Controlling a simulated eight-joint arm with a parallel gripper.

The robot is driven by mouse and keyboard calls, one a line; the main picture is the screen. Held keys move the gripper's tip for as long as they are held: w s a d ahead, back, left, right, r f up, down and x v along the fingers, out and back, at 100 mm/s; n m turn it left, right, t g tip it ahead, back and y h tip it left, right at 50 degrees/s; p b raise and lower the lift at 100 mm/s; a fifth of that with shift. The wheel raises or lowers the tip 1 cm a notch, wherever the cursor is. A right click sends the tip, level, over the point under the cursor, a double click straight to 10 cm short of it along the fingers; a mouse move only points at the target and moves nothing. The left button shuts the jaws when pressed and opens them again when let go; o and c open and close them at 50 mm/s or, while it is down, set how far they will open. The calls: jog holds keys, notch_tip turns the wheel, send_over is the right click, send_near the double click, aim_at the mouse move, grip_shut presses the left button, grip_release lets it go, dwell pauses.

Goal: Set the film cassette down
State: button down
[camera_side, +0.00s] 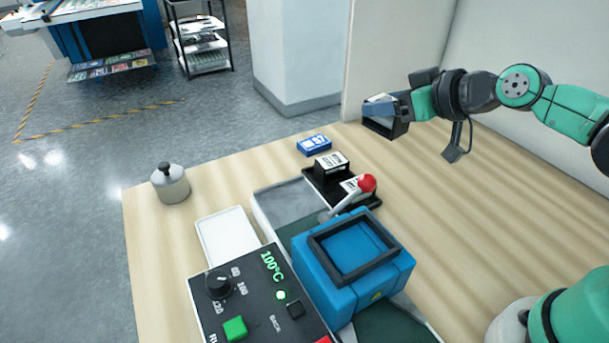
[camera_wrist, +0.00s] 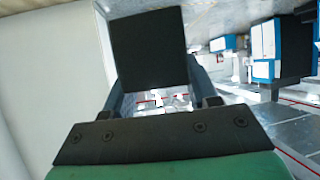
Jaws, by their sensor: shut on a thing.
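The film cassette, a dark boxy piece, is in my gripper. It shows in the side view (camera_side: 397,130) high at the right, above the table's back edge, and as a black square in the wrist view (camera_wrist: 150,48). My gripper (camera_side: 386,108) is shut on it and holds it up in the air, clear of the table. In the wrist view the gripper (camera_wrist: 165,100) fills the lower middle, with the cassette beyond it. The cassette's underside and far faces are hidden.
A blue machine (camera_side: 312,268) with a black rectangular rim on top stands at the front. A red-knobbed lever (camera_side: 367,183), a black holder with a labelled block (camera_side: 331,163), a blue box (camera_side: 314,145), a white tray (camera_side: 228,238), a knobbed metal cylinder (camera_side: 171,187) and a control panel (camera_side: 255,300) surround it. The right tabletop is clear.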

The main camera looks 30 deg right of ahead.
jog(key=shift+w+d+m+h, duration=0.2)
jog(key=shift+d+m+h, duration=0.8)
jog(key=shift+d+h, duration=0.15)
jog(key=shift+a, duration=0.1)
jog(key=shift+a+n+y, duration=0.25)
jog(key=shift+n+y, duration=0.05)
jog(key=shift+y, duration=0.05)
jog(key=s+a+r+n+g+y, duration=1.1)
jog(key=a+r+n, duration=0.4)
jog(key=n, duration=0.2)
jog(key=shift+s+a+g+y, duration=0.15)
jog(key=shift+s+g+y, duration=0.15)
jog(key=shift+s+g, duration=0.35)
jog(key=shift+f, duration=0.1)
notch_tip(320, 180, down, 20)
jog(key=shift+r, duration=0.2)
